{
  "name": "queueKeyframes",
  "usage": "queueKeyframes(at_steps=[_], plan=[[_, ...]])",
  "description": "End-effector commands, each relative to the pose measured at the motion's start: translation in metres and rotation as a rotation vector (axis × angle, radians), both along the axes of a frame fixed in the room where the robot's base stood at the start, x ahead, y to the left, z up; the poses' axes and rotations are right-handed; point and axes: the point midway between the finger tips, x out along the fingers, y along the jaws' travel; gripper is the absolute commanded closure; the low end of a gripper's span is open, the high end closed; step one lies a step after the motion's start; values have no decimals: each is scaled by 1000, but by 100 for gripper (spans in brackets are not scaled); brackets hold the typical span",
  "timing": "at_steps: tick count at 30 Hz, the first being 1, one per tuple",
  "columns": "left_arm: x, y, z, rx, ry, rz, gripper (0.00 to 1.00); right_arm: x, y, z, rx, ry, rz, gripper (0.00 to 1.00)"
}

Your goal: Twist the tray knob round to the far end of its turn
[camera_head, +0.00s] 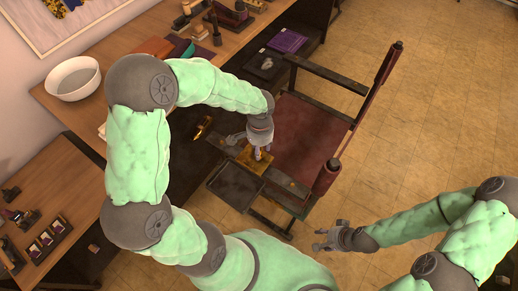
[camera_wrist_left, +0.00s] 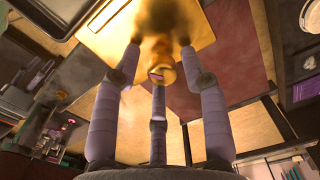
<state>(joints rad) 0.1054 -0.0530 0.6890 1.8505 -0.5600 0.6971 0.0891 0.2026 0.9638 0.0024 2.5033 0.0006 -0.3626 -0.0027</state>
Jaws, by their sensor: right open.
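The tray knob (camera_wrist_left: 163,66) is a small golden knob standing out from a shiny golden plate (camera_wrist_left: 110,22) in the left wrist view. In the head view the plate (camera_head: 243,155) sits on the chair's near-left arm, beside a dark flat tray (camera_head: 235,186); my gripper hides the knob there. My left gripper (camera_head: 259,151) is at the plate. In the wrist view its fingers (camera_wrist_left: 159,58) stand around the knob, and I cannot tell whether they touch it. My right gripper (camera_head: 322,238) is open and empty, low over the floor right of the chair.
The chair has a dark red seat (camera_head: 302,133) and a red rail (camera_head: 363,120). A wooden workbench (camera_head: 232,42) with several tools and a white bowl (camera_head: 73,78) runs along the left and back. The tiled floor (camera_head: 430,100) at the right is clear.

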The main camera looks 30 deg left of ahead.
Motion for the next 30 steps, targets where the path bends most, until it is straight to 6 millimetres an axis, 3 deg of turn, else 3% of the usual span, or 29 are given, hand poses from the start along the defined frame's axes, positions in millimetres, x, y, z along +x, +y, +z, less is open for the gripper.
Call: queueKeyframes(at_steps=[1, 4, 30], plan=[[0, 0, 0, 0, 0, 0, 73, 0, 0, 0, 0, 0, 0, 52], [0, 0, 0, 0, 0, -1, 100, 0, 0, 0, 0, 0, 0, 52], [-1, -2, -1, -4, 3, -201, 100, 0, 0, 14, 0, 0, 0, 52]])
